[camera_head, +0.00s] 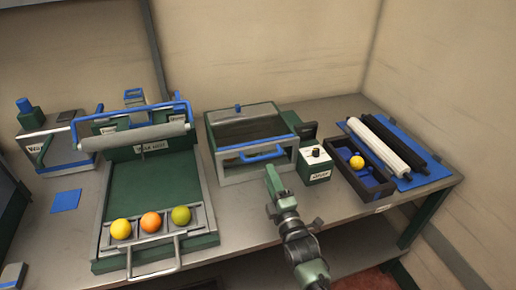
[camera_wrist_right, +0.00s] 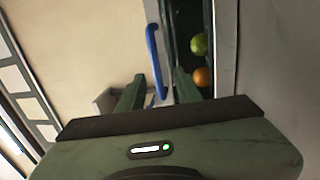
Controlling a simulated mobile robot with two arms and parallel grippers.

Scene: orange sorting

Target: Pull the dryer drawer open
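The dryer (camera_head: 215,128) is a green and grey box with a dark top, in the middle of the table. Its drawer front has a blue bar handle (camera_head: 262,156) and looks flush with the box. My right gripper (camera_head: 271,176) is just in front of the drawer, near the right end of the handle. In the right wrist view the gripper (camera_wrist_right: 159,85) has its fingers apart, and the blue handle (camera_wrist_right: 152,50) runs between and beyond them, with no clear contact. My left gripper is not in view.
A green tray machine (camera_head: 148,190) with a roller holds yellow, orange and green fruit, left of the dryer. A labelled control box (camera_head: 316,168) stands close right of the gripper. A dark bin (camera_head: 367,182) with a yellow fruit lies farther right. Table before the dryer is clear.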

